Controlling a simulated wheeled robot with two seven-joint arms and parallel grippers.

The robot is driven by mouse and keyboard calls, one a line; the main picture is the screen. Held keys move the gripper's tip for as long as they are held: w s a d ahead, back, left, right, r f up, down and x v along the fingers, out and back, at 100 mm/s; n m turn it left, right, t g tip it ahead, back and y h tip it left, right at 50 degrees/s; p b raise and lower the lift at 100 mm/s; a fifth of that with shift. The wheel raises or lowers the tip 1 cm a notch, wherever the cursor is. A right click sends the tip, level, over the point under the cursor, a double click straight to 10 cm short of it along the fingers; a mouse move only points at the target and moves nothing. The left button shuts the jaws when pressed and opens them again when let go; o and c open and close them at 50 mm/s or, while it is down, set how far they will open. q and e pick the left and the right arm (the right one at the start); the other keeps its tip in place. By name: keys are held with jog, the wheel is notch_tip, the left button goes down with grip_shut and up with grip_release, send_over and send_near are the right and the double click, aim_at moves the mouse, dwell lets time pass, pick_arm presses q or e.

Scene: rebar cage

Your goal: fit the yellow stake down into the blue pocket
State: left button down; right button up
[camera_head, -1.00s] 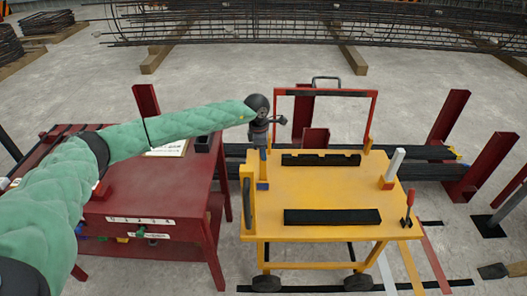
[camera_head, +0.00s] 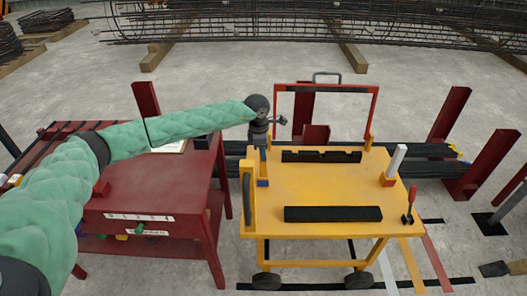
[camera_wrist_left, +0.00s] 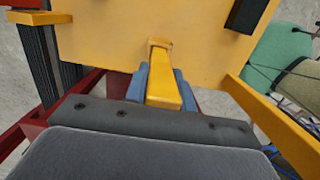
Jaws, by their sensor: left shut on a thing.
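The yellow stake (camera_head: 263,158) stands upright at the left edge of the yellow cart top (camera_head: 330,185). My left gripper (camera_head: 262,143) is shut on its upper part, coming from above. The blue pocket (camera_head: 262,183) is a small block at the stake's foot. The stake's lower end meets the pocket in the head view; how deep it sits I cannot tell. In the left wrist view the stake (camera_wrist_left: 163,80) runs between two blue-grey pieces; whether these are fingers or pocket walls is unclear. My right gripper is not in view.
A white stake (camera_head: 396,160) stands in a red pocket (camera_head: 388,181) at the cart's right. Black blocks (camera_head: 332,214) lie on the cart top. A red frame (camera_head: 325,89) rises behind it. A dark red table (camera_head: 155,190) stands close on the left.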

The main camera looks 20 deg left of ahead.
pick_arm(q)
jog(key=shift+f+b, duration=0.4)
jog(key=shift+f, duration=0.15)
jog(key=c, duration=1.1)
grip_release()
jog(key=r, duration=0.2)
jog(key=r+b, duration=0.1)
jog(key=r, duration=0.4)
jog(key=shift+s+a+r+b, duration=0.15)
jog(key=shift+a+r+b, duration=0.2)
jog(key=shift+a+r, duration=0.05)
